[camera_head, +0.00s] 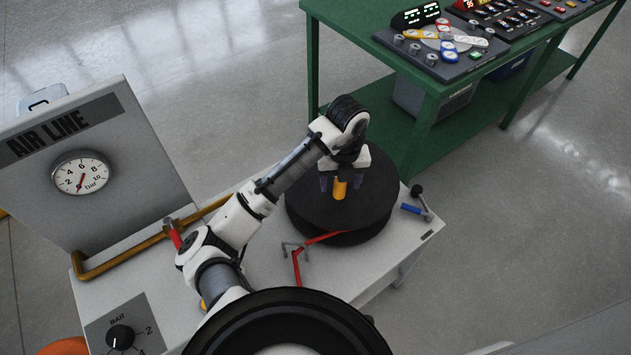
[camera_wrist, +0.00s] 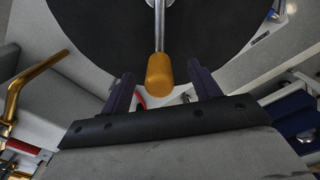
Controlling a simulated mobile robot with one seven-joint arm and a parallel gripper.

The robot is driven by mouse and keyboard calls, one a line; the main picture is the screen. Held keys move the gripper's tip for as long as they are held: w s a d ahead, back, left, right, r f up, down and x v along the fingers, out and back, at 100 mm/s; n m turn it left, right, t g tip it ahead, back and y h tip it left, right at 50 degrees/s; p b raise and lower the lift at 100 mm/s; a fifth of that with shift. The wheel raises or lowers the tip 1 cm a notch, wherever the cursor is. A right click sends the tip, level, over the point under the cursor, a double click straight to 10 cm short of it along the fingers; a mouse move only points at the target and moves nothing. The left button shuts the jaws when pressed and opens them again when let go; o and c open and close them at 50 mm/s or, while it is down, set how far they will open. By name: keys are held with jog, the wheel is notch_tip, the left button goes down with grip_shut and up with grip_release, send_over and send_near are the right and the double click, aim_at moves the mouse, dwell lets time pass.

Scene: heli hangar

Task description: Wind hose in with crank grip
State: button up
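The crank grip (camera_head: 340,190) is a yellow-orange cylinder above a wide black reel (camera_head: 302,205) lying flat on the grey cart. In the wrist view the grip (camera_wrist: 159,78) sits at the end of a metal rod (camera_wrist: 159,28) over the black reel (camera_wrist: 95,35). My gripper (camera_head: 340,183) is over the reel with the grip between its fingers. In the wrist view my gripper (camera_wrist: 163,75) is open, with a gap on each side of the grip. A red hose (camera_head: 322,238) comes from the reel's near-left edge. The reel's far side is partly behind my arm.
The cart's panel carries an AIR LINE gauge (camera_head: 81,176); a brass pipe (camera_head: 120,262), a red lever (camera_head: 174,234) and a BAR knob (camera_head: 120,338) are at left. A blue-handled fitting (camera_head: 411,209) is right of the reel. A green bench (camera_head: 430,90) stands behind.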

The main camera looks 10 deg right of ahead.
notch_tip(320, 180, up, 9)
jog(key=p, duration=0.7)
dwell(0.3)
dwell(0.4)
